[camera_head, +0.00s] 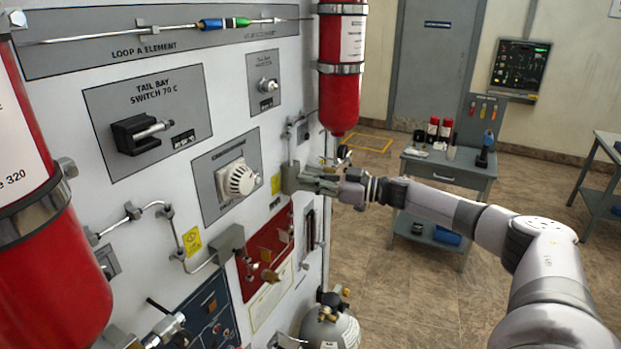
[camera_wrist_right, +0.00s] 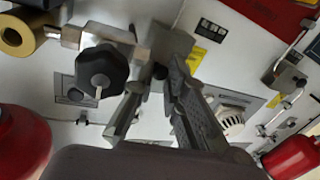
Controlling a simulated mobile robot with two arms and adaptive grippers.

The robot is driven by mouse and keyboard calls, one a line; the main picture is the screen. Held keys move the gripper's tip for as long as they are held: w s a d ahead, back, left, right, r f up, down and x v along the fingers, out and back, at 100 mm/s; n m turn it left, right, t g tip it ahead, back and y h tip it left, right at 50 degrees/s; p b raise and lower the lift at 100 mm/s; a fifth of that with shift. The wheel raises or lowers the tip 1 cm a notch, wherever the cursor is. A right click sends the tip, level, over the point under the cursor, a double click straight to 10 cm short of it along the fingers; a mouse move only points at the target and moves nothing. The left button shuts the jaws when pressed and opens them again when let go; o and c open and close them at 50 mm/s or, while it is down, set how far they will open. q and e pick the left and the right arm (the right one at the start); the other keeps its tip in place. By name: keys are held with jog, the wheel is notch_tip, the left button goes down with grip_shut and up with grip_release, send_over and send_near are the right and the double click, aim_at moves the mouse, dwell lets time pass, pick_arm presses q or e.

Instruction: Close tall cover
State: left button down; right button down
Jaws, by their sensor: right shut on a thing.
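A grey block (camera_head: 290,177), taller than wide, sits on the white panel near its right edge. I cannot tell for sure whether it is the tall cover. My right gripper (camera_head: 303,180) reaches in from the right, with its fingertips at this block. In the right wrist view, the grey block (camera_wrist_right: 172,43) lies just beyond the fingertips (camera_wrist_right: 159,82), with a small dark knob by them. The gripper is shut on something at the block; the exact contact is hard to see. My left gripper is not in view.
A red cylinder (camera_head: 340,90) hangs just above the right arm; another (camera_head: 45,230) stands at the left. A white round detector (camera_head: 237,179) is left of the gripper. A black knob (camera_wrist_right: 102,70) is close by. A side table (camera_head: 450,168) stands behind, with open floor around.

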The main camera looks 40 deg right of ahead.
jog(key=shift+w+d+n+g+y, duration=0.2)
jog(key=shift+w+n+g+y, duration=0.1)
jog(key=shift+n+g+y, duration=0.25)
jog(key=c, duration=1.6)
grip_release()
jog(key=v, duration=1.2)
jog(key=shift+f, duration=0.1)
